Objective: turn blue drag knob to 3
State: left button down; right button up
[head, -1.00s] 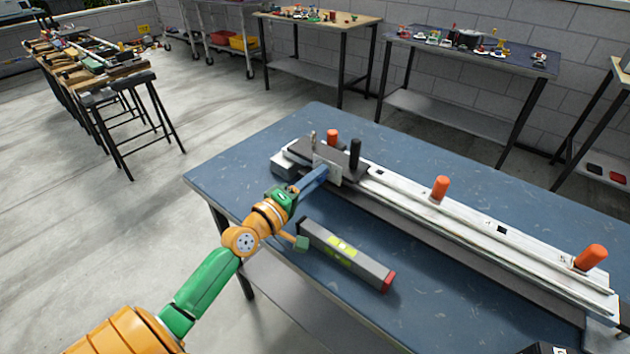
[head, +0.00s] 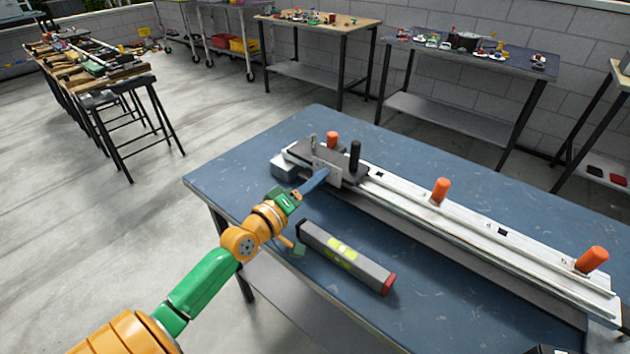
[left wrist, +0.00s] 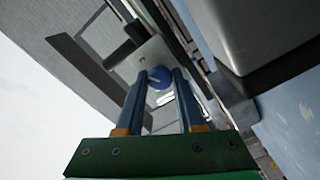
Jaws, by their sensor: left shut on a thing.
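The blue drag knob (left wrist: 158,77) is a round blue disc with a pale mark, on the metal plate of the black carriage. The carriage (head: 334,158) sits at the left end of a long white rail. My left gripper (head: 324,173) reaches it from the front left. In the left wrist view its two blue fingers (left wrist: 159,73) are on either side of the knob, shut on it. In the head view the fingers hide the knob. I cannot read a number on it. My right gripper is not in view.
The rail (head: 480,227) carries orange handles (head: 440,190) and lies across the blue table (head: 270,150). A grey spirit level (head: 345,257) lies in front, right of my left wrist. Other tables with small items stand behind.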

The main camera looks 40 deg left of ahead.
pick_arm(q)
jog(key=shift+r, duration=0.1)
jog(key=c, duration=0.8)
grip_release()
jog(key=s, duration=0.3)
jog(key=s+b, duration=0.1)
jog(key=s, duration=0.2)
jog(key=shift+s+a+f, duration=0.1)
jog(key=shift+a+f, duration=0.1)
jog(key=shift+s+r, duration=0.15)
jog(key=shift+s, duration=0.25)
